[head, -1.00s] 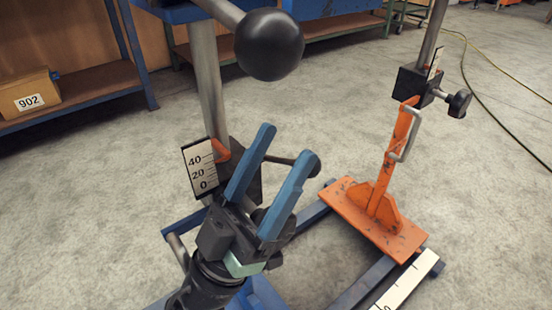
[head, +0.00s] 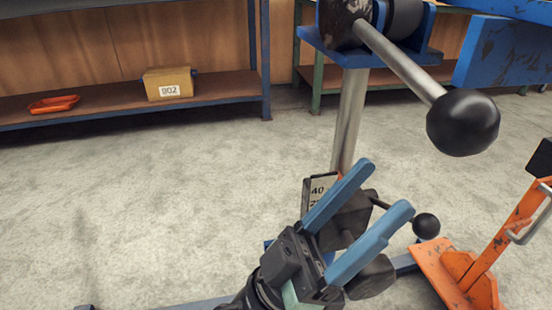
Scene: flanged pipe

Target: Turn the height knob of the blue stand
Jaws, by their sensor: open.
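The blue stand has a blue top plate (head: 405,58) and a steel post (head: 350,120). Low on the post is a dark clamp block (head: 350,212), partly hidden by my gripper. A thin rod with a small black ball (head: 425,226) sticks out to the right of the block. A dark rounded part (head: 372,278) shows below my right finger; I cannot tell whether it is a knob. My gripper (head: 382,189) is open, its two blue fingers pointing up and right in front of the block. Nothing is between the fingertips. I cannot tell whether they touch the stand.
A larger black ball (head: 463,122) on a steel lever juts from the stand's top, above my fingers. An orange stand (head: 465,270) is at lower right. A shelf (head: 110,112) with a box (head: 169,83) and an orange tray (head: 54,104) is behind. The left floor is clear.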

